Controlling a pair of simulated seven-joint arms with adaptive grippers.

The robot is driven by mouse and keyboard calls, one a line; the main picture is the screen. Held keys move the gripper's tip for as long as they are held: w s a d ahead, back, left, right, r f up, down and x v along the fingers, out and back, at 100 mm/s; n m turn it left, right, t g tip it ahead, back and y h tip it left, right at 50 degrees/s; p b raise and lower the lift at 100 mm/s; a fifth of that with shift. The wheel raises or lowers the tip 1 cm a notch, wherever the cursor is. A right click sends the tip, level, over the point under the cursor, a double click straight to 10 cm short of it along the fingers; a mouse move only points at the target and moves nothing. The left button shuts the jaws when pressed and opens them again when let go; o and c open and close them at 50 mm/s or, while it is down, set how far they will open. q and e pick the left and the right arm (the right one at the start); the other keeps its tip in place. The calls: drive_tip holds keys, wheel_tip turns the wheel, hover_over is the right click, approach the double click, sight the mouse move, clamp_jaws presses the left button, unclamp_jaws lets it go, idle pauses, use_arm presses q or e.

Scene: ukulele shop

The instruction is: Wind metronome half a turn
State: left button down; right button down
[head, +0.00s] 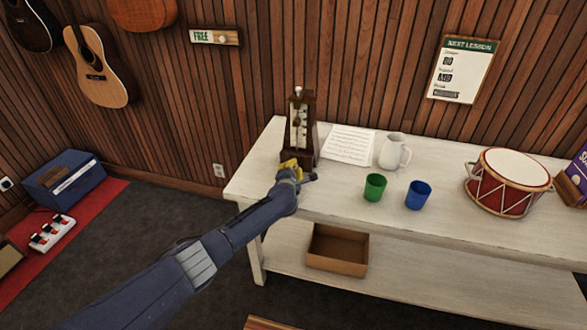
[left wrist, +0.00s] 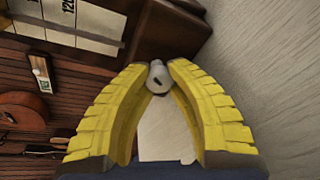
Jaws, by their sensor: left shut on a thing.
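The metronome (head: 301,128) is a dark wooden case with a pale scale on its front. It stands upright at the left end of the white table. My left gripper (head: 291,167) is at the lower part of the metronome. In the left wrist view, the yellow fingers of my left gripper (left wrist: 160,68) are closed on a small grey winding key (left wrist: 157,78) beside the dark case (left wrist: 165,38). In the head view the key is hidden by the gripper. My right gripper is not in view.
On the white table (head: 440,229), a sheet of music (head: 348,145), a white jug (head: 394,152), a green cup (head: 375,187), a blue cup (head: 418,195) and a red drum (head: 507,182) stand to the right of the metronome. An open cardboard box (head: 337,251) sits on the lower shelf.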

use_arm(q)
drive_tip(key=shift+d+r+m+t+y, duration=0.1)
drive_tip(key=shift+m+t+y, duration=0.2)
drive_tip(key=shift+m, duration=0.85)
drive_tip(key=shift+d+m+t+y, duration=0.1)
drive_tip(key=shift+m+t+y, duration=0.2)
drive_tip(key=shift+m, duration=0.85)
drive_tip(key=c, duration=1.3)
unclamp_jaws()
drive_tip(key=shift+c, duration=0.2)
drive_tip(key=shift+a, duration=0.1)
drive_tip(key=shift+s, duration=0.1)
drive_tip(key=shift+s, duration=0.9)
drive_tip(key=shift+s+a+r, duration=0.1)
drive_tip(key=shift+s+r, duration=0.15)
drive_tip(key=shift+s, duration=1.4)
drive_tip(key=shift+s+a+r, duration=0.1)
drive_tip(key=shift+s+r, duration=0.15)
drive_tip(key=shift+s, duration=1.35)
drive_tip(key=shift+s+r, duration=0.25)
drive_tip(key=shift+s, duration=1.4)
